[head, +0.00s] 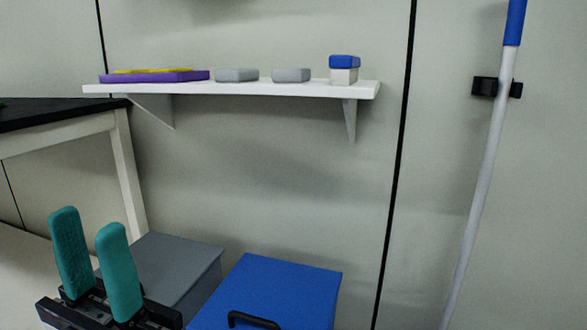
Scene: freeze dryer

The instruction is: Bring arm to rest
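My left gripper (95,262) shows at the lower left, with two teal fingers pointing up. The fingers stand apart with nothing between them, so it is open and empty. It is in front of a grey box and well below the wall shelf. My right gripper is outside the view.
A white wall shelf (250,89) holds a purple and yellow item (155,75), two grey pieces (237,75) and a blue-lidded white box (344,70). Below are a grey box (180,262) and a blue box (275,290). A dark-topped table (60,110) stands left; a pole (485,180) right.

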